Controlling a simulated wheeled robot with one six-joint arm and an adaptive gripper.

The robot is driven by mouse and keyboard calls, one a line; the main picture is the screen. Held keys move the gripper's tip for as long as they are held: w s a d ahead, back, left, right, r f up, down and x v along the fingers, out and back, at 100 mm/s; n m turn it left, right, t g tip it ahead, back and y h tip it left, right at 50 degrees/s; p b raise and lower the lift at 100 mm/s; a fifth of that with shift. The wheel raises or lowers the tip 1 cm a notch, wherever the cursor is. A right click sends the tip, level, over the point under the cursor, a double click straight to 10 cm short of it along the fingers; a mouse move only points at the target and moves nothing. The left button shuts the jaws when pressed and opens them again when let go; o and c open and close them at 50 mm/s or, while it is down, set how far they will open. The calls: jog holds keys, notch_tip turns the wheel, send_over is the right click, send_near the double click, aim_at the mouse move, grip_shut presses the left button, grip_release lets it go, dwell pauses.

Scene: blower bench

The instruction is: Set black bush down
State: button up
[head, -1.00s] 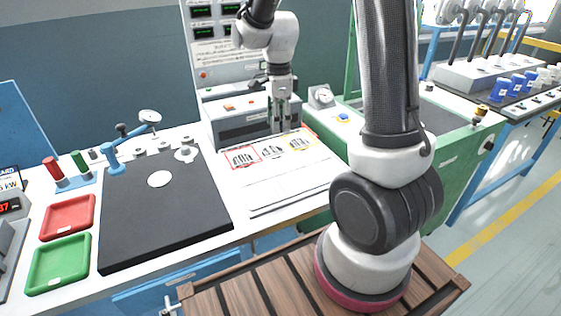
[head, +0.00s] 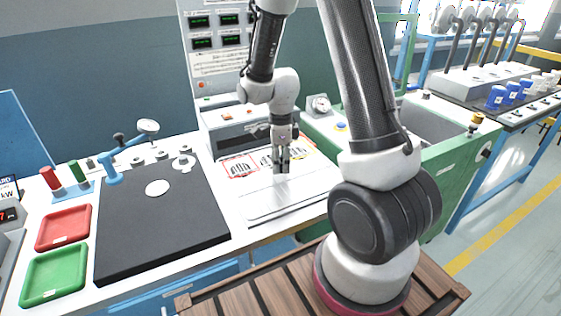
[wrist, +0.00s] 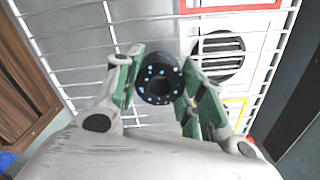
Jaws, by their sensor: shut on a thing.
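In the head view my gripper (head: 282,168) points down over the pale wire rack (head: 262,207) at the front of the bench. The rack's wires (wrist: 108,25) run beneath the fingers in the wrist view.
Behind the rack lie a red-framed card (head: 238,166) and a yellow-framed card. To the left are a black mat (head: 160,230), a red tray (head: 64,227) and a green tray (head: 53,274). A grey instrument box (head: 225,133) stands behind.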

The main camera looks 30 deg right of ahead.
jog(key=shift+f, duration=0.1)
jog(key=o, duration=1.3)
notch_tip(320, 180, up, 12)
jog(key=s+d+r+n+t, duration=0.1)
jog(key=s+r+n+t, duration=0.1)
jog(key=s+r+n, duration=0.5)
jog(key=s+d+r+n+t, duration=0.2)
jog(key=s+r+n, duration=0.4)
jog(key=s+n, duration=0.7)
jog(key=shift+r+n, duration=0.4)
jog(key=shift+n, duration=0.9)
jog(key=shift+d, duration=0.1)
